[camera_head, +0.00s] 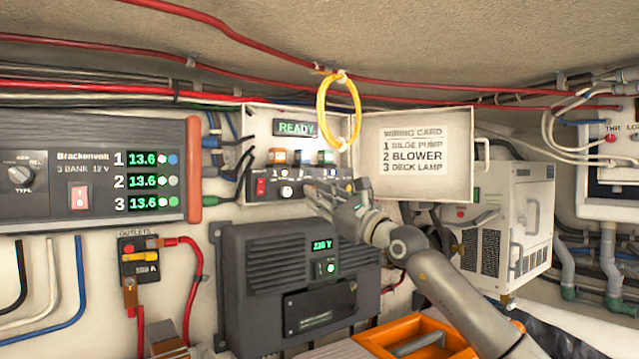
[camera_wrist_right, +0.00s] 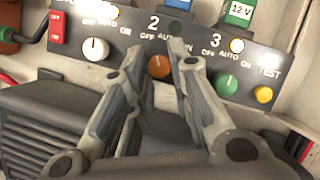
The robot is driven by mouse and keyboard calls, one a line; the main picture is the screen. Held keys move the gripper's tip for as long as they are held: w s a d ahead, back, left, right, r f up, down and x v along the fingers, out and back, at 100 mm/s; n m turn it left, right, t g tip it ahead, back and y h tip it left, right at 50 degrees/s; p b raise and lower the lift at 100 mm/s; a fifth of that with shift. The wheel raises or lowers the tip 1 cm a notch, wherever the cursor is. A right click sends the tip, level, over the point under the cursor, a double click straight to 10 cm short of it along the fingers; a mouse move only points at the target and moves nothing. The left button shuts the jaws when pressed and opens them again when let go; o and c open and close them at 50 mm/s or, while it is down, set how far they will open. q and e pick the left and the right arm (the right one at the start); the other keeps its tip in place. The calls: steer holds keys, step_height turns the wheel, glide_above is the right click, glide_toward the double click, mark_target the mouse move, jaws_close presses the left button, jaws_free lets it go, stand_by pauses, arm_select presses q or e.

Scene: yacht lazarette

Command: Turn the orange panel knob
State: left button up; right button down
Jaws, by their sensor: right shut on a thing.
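The orange panel knob (camera_wrist_right: 158,67) sits under the number 2 on a dark switch strip, between a white knob (camera_wrist_right: 95,49) and a green knob (camera_wrist_right: 226,85). My right gripper (camera_wrist_right: 157,50) is shut on the orange knob, one finger on each side. Its pointer direction is not clear. In the head view my right gripper (camera_head: 332,188) reaches the strip from the lower right and hides the orange knob. The wiring card (camera_head: 415,151) on the open cover reads 1 bilge pump, 2 blower, 3 deck lamp. My left gripper is not in view.
A yellow cable loop (camera_head: 339,108) hangs in front of the panel's upper right. The open cover (camera_head: 463,190) stands to the right. A dark ribbed box (camera_head: 262,300) projects below. A red switch (camera_wrist_right: 56,27) and a yellow test button (camera_wrist_right: 263,94) flank the knobs.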

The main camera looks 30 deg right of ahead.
steer(key=shift+d+n+g+y, duration=0.1)
steer(key=shift+n+g+y, duration=0.35)
steer(key=shift+n, duration=0.75)
steer(key=shift+d+n+g+y, duration=0.1)
steer(key=shift+n+g+y, duration=0.3)
steer(key=shift+n, duration=0.8)
steer(key=shift+r+n, duration=0.1)
steer(key=shift+n, duration=0.2)
steer(key=c, duration=1.3)
jaws_free()
steer(key=shift+c, duration=0.2)
steer(key=v, duration=1.2)
